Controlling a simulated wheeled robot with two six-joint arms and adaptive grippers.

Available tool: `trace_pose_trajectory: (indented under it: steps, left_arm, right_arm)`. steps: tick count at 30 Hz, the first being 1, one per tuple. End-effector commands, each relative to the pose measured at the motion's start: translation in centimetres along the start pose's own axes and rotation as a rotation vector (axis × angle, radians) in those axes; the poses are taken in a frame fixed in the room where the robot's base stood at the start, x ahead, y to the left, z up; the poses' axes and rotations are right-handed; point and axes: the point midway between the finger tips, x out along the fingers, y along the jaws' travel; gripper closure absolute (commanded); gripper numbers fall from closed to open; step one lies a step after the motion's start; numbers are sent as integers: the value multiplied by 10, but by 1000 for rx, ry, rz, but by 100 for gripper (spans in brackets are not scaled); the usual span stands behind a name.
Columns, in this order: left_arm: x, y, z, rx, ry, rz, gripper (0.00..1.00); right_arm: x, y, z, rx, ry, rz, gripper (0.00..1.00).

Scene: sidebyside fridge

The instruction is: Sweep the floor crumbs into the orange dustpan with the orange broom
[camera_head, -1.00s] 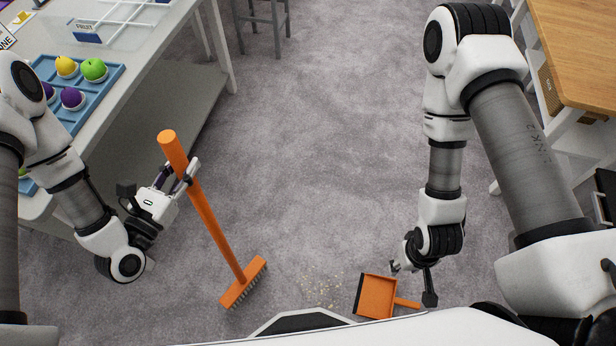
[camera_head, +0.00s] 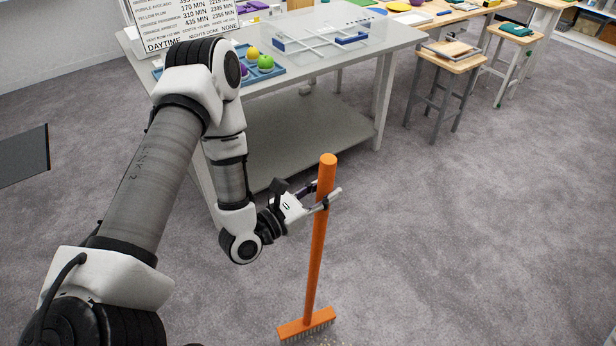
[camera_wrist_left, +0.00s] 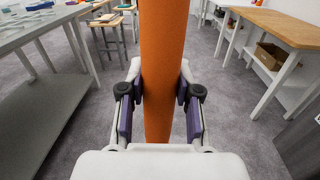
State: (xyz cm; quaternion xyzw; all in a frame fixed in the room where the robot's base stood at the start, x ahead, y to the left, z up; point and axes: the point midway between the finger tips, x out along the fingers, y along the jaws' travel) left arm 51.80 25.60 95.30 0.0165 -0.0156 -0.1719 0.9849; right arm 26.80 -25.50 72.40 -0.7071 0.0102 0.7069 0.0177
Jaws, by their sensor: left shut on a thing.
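The orange broom (camera_head: 318,240) stands nearly upright, its bristled head (camera_head: 306,326) low at the floor near the bottom edge of the head view. My left gripper (camera_head: 326,199) is shut around the upper part of its handle. In the left wrist view the handle (camera_wrist_left: 161,70) runs between the two fingers (camera_wrist_left: 160,95). A few pale crumbs (camera_head: 326,342) show beside the broom head at the bottom edge. The dustpan and my right gripper are out of view.
A grey-white table (camera_head: 385,50) with a blue fruit tray (camera_head: 283,71) and a sign (camera_head: 190,25) stands behind my left arm. Stools (camera_head: 450,65) stand at the back right. Open carpet lies right of the broom. A wooden-topped table (camera_wrist_left: 285,27) shows in the left wrist view.

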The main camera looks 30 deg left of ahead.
Motion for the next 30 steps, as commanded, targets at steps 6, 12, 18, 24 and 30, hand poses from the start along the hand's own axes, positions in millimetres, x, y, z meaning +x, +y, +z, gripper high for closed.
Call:
trace_pose_trajectory:
  steps: [6,12,18,24,30]
  left_arm:
    - [5,54,-3,-6,-29,125,100]
    - [5,81,0,-22,-39,188,100]
    - [5,86,2,-26,-39,198,100]
    - [5,86,2,-25,-39,197,100]
    - [4,85,-8,-25,-39,196,100]
  right_arm:
    - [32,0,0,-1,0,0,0]
    - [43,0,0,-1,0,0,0]
    - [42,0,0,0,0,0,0]
    - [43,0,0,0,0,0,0]
    - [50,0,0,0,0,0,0]
